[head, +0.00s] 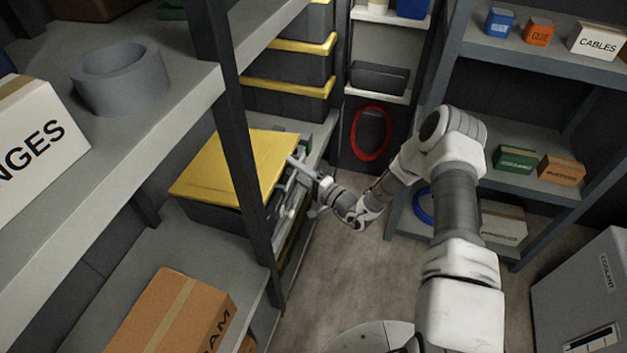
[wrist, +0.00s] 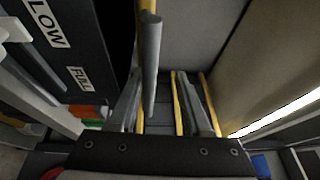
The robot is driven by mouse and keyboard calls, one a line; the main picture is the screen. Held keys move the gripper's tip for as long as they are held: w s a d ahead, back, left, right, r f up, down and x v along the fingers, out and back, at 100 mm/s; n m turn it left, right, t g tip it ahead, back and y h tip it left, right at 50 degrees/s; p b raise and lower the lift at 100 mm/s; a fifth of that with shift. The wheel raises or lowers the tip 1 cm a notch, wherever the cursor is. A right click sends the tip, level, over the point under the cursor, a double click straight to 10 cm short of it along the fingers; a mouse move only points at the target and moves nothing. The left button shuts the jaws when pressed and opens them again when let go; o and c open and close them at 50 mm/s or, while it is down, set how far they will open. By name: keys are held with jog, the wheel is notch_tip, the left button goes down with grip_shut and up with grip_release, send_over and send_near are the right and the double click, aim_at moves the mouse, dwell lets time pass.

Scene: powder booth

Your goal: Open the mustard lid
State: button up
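The mustard lid (head: 225,160) is a flat yellow panel over a dark bin (head: 200,215) on the left shelving. I cannot tell if there is a gap under it. My gripper (head: 303,174) is at the lid's right edge, on the aisle side. In the wrist view my gripper (wrist: 160,78) has its two fingers apart. A grey rod (wrist: 152,60), seemingly a handle by a yellow edge, shows between them, closer to the left finger. No contact is clear.
A dark shelf post (head: 238,130) stands in front of the lid. More dark bins with yellow lids (head: 290,88) are stacked behind. A cardboard box (head: 175,315) sits on the lower left shelf. The floor (head: 350,265) in the aisle is clear.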

jog(key=f+p+v, duration=0.1)
jog(key=v, duration=1.8)
jog(key=shift+s, duration=0.3)
dwell(0.8)
jog(key=shift+d, duration=0.2)
jog(key=shift+r, duration=0.15)
dwell(0.3)
